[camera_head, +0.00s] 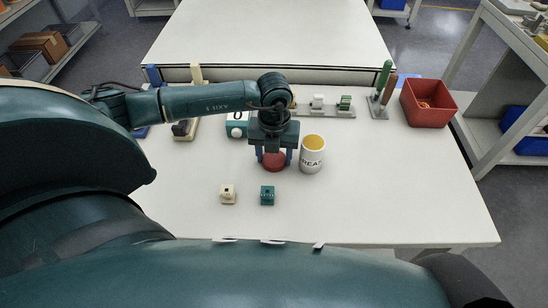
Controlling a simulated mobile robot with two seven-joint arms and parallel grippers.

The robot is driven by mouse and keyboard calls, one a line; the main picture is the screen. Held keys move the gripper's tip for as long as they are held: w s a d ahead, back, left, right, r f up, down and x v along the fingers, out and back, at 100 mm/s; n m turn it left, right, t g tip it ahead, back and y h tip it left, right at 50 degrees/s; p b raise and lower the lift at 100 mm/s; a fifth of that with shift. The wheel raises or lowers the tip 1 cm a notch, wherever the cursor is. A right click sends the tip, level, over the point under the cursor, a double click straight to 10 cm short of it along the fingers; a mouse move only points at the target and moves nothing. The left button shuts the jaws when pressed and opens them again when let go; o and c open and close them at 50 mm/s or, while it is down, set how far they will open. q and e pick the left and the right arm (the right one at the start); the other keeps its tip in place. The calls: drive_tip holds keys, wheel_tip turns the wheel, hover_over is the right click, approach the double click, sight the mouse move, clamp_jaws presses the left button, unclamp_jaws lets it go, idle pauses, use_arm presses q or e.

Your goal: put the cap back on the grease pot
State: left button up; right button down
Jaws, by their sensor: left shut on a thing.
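The grease pot (312,157) is a white cylinder with dark lettering, standing upright and uncapped on the white table; yellow-orange grease shows inside its rim. A round red cap (273,162) is just left of the pot, between the fingers of my left gripper (274,158). The left gripper points down and is shut on the cap. The gripper hides part of the cap, and I cannot tell whether the cap touches the table. My right gripper is not in view.
A cream block (228,194) and a teal block (267,195) lie in front. The table's right front is clear.

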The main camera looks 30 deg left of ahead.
use_arm(q)
drive_tip(key=shift+c, duration=1)
wheel_tip(320, 180, up, 10)
drive_tip(key=shift+b, duration=0.35)
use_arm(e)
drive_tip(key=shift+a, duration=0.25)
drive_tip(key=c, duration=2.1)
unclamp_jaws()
